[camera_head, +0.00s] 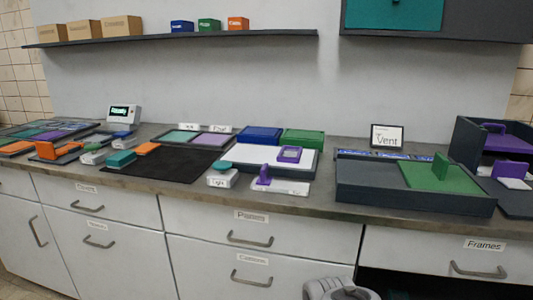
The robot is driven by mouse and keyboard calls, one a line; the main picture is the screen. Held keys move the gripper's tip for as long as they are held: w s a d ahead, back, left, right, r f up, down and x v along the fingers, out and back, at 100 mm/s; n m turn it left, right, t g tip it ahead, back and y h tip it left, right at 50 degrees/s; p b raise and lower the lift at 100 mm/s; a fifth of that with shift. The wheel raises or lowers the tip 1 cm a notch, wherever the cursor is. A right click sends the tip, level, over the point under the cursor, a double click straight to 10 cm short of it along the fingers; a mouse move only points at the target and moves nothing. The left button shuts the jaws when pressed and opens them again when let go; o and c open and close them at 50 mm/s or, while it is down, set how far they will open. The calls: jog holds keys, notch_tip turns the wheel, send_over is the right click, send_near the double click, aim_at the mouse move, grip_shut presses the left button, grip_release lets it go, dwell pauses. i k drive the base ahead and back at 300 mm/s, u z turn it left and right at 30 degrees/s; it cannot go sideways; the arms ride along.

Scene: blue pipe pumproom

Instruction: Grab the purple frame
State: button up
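A small purple frame (290,154) with a pale opening lies on a white surface near the middle of the counter. It sits in front of the blue and green boxes. My gripper is not in view; only a light grey rounded part of my arm shows at the bottom edge, below the counter and to the right of the frame.
A purple upright piece (264,175) on a white base stands in front of the frame. A teal-topped block (222,176) is to its left. A dark tray (415,201) with a green piece is to the right. A "Vent" sign (387,137) stands behind. A shelf (180,39) hangs above.

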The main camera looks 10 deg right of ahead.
aim_at(288, 154)
jog(key=u, duration=0.9)
jog(key=i, duration=1.15)
jog(key=u, duration=0.9)
